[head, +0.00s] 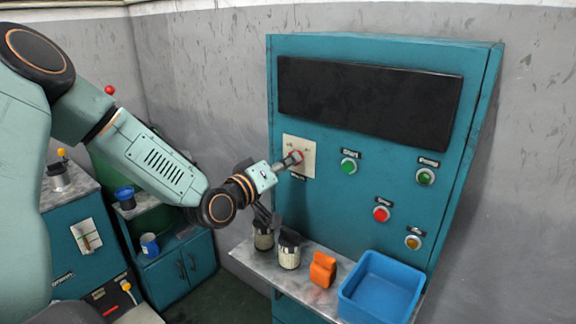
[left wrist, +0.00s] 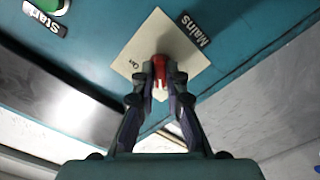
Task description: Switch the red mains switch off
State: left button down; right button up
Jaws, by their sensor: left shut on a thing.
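The red mains switch (head: 297,156) sits on a cream plate (head: 306,148) at the left of the teal control cabinet. In the left wrist view the red handle (left wrist: 159,65) is between my fingertips, under the "Mains" label. My left gripper (head: 292,160) reaches it from the left and is shut on it; the fingers also show in the left wrist view (left wrist: 160,80). My right gripper is not in view.
Green (head: 349,166), red (head: 381,214) and yellow buttons are to the right on the cabinet. Below, a ledge holds dark-topped containers (head: 289,250), an orange object (head: 323,269) and a blue bin (head: 347,292). Teal cabinets stand at the left.

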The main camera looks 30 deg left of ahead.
aim_at(295, 115)
pick_arm(q)
jog(key=shift+a+r+n, duration=0.15)
jog(key=shift+r+n, duration=0.1)
jog(key=shift+n, duration=0.05)
jog(key=c, duration=1.4)
grip_release()
jog(key=shift+f, duration=0.1)
jog(key=shift+c, duration=0.2)
jog(key=shift+o, duration=0.3)
notch_tip(295, 115, up, 10)
jog(key=shift+f, duration=0.1)
